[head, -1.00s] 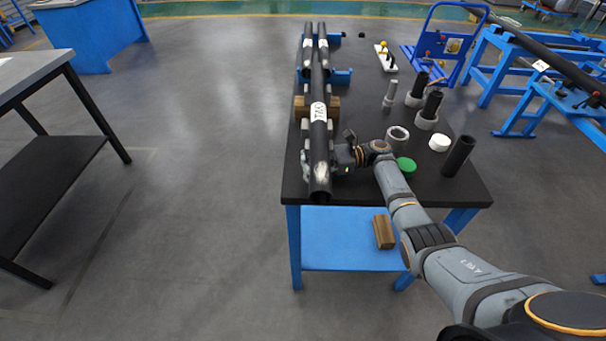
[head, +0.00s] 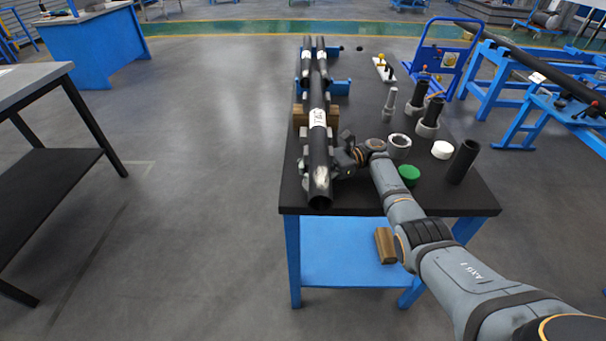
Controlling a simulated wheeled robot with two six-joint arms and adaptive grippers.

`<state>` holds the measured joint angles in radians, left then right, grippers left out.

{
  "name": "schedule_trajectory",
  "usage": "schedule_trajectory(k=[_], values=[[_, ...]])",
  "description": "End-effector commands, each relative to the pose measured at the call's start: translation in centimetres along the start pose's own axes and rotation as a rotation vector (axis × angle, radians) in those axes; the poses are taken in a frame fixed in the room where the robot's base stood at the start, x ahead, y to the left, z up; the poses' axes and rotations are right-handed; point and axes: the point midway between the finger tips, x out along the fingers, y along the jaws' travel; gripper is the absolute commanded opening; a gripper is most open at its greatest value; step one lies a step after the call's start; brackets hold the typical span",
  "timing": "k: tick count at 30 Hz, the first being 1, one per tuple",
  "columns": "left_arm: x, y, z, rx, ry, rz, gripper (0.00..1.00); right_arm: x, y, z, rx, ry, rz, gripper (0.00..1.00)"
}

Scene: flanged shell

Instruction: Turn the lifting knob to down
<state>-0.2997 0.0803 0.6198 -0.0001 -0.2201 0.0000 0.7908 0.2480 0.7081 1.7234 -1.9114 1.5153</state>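A small white box (head: 383,69) with a yellow and a dark part on top sits at the far right of the table; these parts are too small to tell whether one is the lifting knob, or how it is set. My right gripper (head: 343,158) is at the near end of a long black tube (head: 319,174), close against its right side. Its fingertips are partly hidden and blend with grey pieces beside the tube, so I cannot tell whether they hold it. My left gripper is not in view.
The black table (head: 440,192) carries black cylinders in grey rings, a loose black cylinder (head: 463,161), a grey ring (head: 399,146), a white cap (head: 442,150) and a green cap (head: 409,175). A blue cart (head: 446,58) stands behind at the right.

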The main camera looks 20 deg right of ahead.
Motion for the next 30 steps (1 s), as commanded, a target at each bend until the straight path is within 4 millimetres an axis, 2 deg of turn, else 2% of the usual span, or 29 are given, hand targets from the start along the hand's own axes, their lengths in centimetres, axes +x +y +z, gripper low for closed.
schedule_trajectory(k=[1,5,6,21,26,30], values=[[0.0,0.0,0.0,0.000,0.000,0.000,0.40,-0.1,0.0,0.0,0.000,0.001,-0.002,0.56],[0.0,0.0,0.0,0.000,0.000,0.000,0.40,-0.1,0.0,0.0,-0.002,0.000,-0.001,0.74],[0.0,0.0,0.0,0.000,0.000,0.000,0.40,0.0,0.0,0.0,-0.002,0.000,-0.001,0.76],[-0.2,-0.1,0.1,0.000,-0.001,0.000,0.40,0.1,0.0,0.1,-0.003,-0.001,-0.005,0.76],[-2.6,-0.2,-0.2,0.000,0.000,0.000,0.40,0.0,-0.2,0.8,-0.001,-0.001,-0.075,0.76],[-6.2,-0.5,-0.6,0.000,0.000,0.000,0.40,0.0,-0.6,1.3,0.001,-0.002,-0.208,0.76]])
